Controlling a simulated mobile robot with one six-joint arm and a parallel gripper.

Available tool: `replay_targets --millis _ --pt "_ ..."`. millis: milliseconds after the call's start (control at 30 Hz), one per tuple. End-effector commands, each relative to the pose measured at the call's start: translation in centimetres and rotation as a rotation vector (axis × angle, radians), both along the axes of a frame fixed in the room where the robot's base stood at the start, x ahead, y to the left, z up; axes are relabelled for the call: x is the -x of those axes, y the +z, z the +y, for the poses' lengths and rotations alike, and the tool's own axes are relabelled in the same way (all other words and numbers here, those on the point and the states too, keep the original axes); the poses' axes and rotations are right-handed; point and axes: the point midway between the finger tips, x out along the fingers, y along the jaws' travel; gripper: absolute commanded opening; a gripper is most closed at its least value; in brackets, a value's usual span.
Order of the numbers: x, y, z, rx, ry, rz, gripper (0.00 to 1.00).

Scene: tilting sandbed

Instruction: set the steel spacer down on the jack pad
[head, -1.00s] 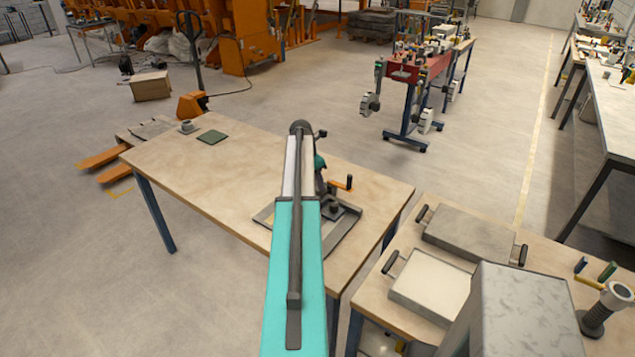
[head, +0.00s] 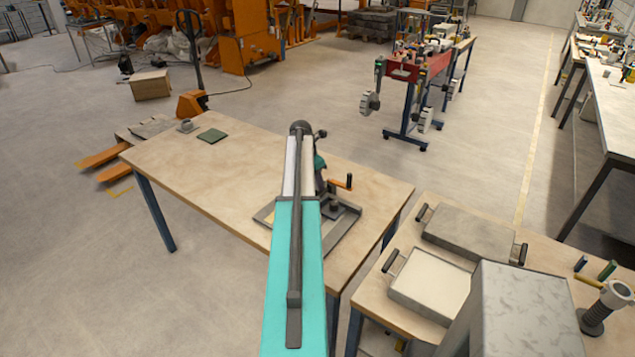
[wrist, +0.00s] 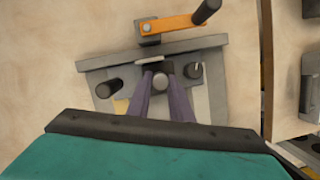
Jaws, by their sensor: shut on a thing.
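In the wrist view my gripper (wrist: 160,72) points down over the grey tilting bed (wrist: 211,100), its two purple-grey fingers close together. A small round grey piece, seemingly the steel spacer (wrist: 160,82), shows between the fingers. Whether it touches anything below is unclear. An orange crank (wrist: 170,25) with a dark handle lies just beyond the bed's far bar. Dark knobs stand left (wrist: 108,88) and right (wrist: 193,70) of the fingers. I cannot make out the jack pad for certain; the fingers cover that area. In the head view my arm hides the gripper and part of the bed (head: 345,232).
The bed sits near the right end of a wooden table (head: 215,175). A green pad (head: 211,136) and a small grey part (head: 186,126) lie at its far left. A second bench at right holds a pale tray (head: 428,283) and a grey slab (head: 468,235). The table's left half is mostly clear.

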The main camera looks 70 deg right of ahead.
Motion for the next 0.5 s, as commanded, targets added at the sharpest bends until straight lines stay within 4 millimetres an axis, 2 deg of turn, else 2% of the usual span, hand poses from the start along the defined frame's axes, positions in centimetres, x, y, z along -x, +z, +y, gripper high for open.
replay_targets --millis 500 --pt "-0.04 -0.4 0.0 0.0 0.0 0.0 0.0"
